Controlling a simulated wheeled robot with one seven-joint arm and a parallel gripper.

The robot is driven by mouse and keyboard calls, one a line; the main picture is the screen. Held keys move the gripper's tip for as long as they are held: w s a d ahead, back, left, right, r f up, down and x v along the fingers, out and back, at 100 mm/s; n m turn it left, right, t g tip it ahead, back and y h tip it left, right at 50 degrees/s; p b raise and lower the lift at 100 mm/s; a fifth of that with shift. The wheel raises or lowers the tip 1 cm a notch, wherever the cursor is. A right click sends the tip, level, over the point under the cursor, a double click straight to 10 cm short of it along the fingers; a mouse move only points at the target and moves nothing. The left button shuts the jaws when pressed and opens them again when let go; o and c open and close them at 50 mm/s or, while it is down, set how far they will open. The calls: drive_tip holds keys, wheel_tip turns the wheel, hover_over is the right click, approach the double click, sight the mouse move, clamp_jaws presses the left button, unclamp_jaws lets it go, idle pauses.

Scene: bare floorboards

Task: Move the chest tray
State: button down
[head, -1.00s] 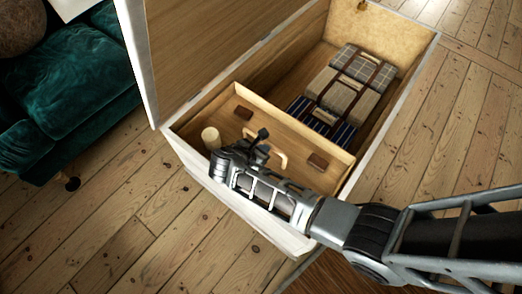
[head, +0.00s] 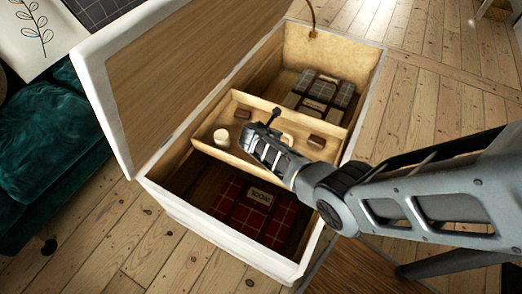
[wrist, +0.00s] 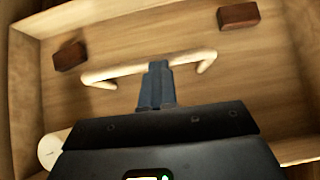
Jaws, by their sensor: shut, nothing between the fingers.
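The chest tray (head: 222,156) is a shallow light-wood box spanning the middle of the open white chest (head: 205,222). It holds a cream cylinder (head: 221,137), two small dark brown blocks (head: 243,113) (head: 317,142) and a pale curved handle (wrist: 112,72). My gripper (head: 273,122) is down inside the tray. In the wrist view its fingers (wrist: 157,80) are shut and empty, overlapping the middle of the handle bar. Whether they touch it I cannot tell. My arm hides part of the tray's front wall in the head view.
The near compartment holds a red plaid folded cloth (head: 228,200) with a label. Grey plaid folded cloths (head: 325,88) lie in the far compartment. The raised lid (head: 170,70) stands on the left, beside a green sofa (head: 45,140).

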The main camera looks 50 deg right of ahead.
drive_tip(key=w+d+b, duration=0.3)
drive_tip(key=d+b, duration=0.2)
drive_tip(key=d, duration=1.2)
drive_tip(key=shift+f+b, duration=0.25)
drive_tip(key=shift+b, duration=0.15)
drive_tip(key=a+f+p+v, duration=0.1)
drive_tip(key=p+v, duration=0.7)
drive_tip(key=v, duration=0.5)
drive_tip(key=shift+a+f, duration=0.35)
drive_tip(key=shift+a, duration=0.1)
